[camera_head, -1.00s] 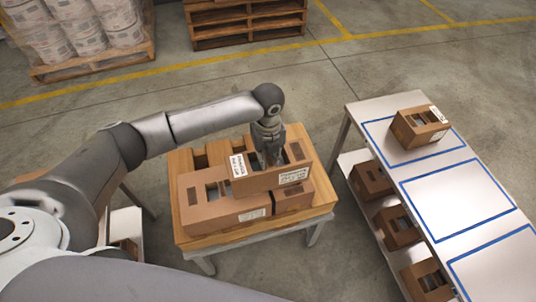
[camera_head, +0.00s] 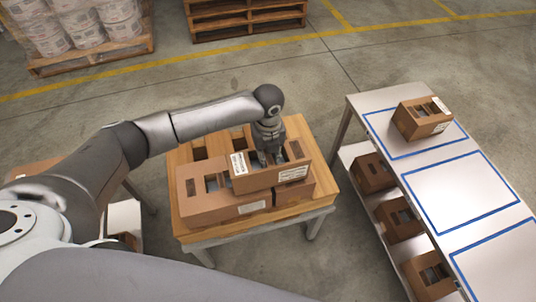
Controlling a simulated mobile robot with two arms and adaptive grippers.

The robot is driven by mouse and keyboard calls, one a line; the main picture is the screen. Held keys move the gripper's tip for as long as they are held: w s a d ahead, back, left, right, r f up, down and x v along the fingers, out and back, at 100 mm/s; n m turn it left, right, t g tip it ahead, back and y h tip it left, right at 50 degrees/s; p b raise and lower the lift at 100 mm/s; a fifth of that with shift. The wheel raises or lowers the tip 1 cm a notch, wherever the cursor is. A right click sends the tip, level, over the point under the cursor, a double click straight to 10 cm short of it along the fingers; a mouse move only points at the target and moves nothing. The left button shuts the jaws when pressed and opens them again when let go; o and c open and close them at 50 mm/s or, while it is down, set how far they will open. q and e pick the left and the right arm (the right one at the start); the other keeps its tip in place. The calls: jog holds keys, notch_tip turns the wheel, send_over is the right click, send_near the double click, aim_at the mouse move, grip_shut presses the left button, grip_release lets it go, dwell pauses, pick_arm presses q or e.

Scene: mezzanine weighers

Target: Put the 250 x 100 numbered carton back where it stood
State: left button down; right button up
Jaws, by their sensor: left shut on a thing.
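My left gripper (camera_head: 269,155) points down and is shut on a brown carton (camera_head: 262,182) with white printed labels on two sides. The held carton is over other brown cartons on a wooden-topped table (camera_head: 189,237). One carton (camera_head: 205,208) lies at the left below it, another (camera_head: 303,190) at the right, partly hidden. I cannot tell whether the held carton touches them. The print on its labels is too small to read. My right gripper is not in view.
At the right, a light table (camera_head: 430,168) has blue-outlined areas; one carton (camera_head: 424,120) stands in the far area, and the middle area is bare. Several cartons sit on its lower shelf. Pallets (camera_head: 240,28) stand at the back. Floor is clear between the tables.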

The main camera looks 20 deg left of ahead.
pick_arm(q)
jog(key=shift+f, duration=0.15)
jog(key=c, duration=1.2)
grip_release()
jog(key=shift+c, duration=0.2)
